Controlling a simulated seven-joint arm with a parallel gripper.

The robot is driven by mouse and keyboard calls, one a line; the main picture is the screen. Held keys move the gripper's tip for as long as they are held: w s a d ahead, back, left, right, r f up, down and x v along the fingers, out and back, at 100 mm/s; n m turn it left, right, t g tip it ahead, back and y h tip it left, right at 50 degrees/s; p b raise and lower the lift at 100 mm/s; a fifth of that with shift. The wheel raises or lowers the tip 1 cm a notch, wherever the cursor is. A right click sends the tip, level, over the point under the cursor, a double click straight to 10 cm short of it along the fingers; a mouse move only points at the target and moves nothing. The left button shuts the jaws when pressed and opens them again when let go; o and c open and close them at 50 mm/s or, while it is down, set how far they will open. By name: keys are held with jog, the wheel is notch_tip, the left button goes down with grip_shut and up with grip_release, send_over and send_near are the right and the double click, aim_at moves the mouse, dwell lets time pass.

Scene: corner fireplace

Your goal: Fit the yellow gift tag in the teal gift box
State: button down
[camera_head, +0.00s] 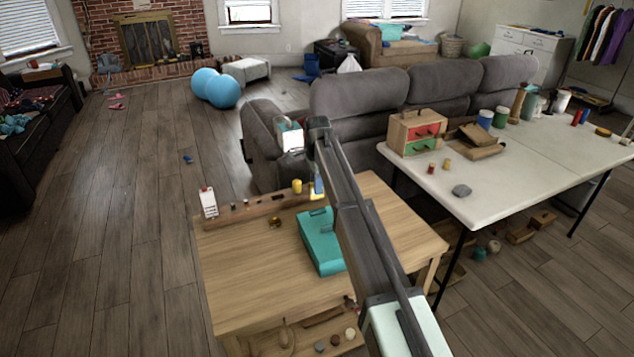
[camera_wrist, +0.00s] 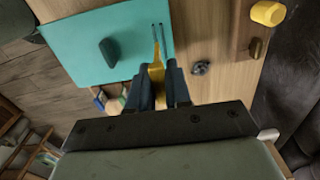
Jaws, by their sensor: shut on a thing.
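The teal gift box (camera_head: 320,243) sits on the wooden table. In the wrist view its flat teal top (camera_wrist: 80,40) shows a dark knob and narrow dark slits near its right edge. My gripper (camera_wrist: 162,82) is shut on the yellow gift tag (camera_wrist: 156,70). The tag's narrow end points at the slits, over the edge of the teal top. I cannot tell whether it touches or enters them. In the head view the gripper (camera_head: 318,186) is small, beyond the box and partly hidden by my arm.
A yellow cylinder (camera_head: 297,186) and a wooden strip (camera_head: 245,213) with small pieces stand along the table's far edge. A small dark round part (camera_wrist: 201,68) lies beside the box. The wooden table's left front (camera_head: 255,285) is clear. A white table (camera_head: 520,165) stands to the right.

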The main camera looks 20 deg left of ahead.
jog(key=shift+f, duration=2.45)
jog(key=shift+f, duration=1.05)
jog(key=c, duration=1)
grip_release()
notch_tip(320, 180, up, 12)
jog(key=shift+r, duration=0.9)
jog(key=shift+d, duration=0.1)
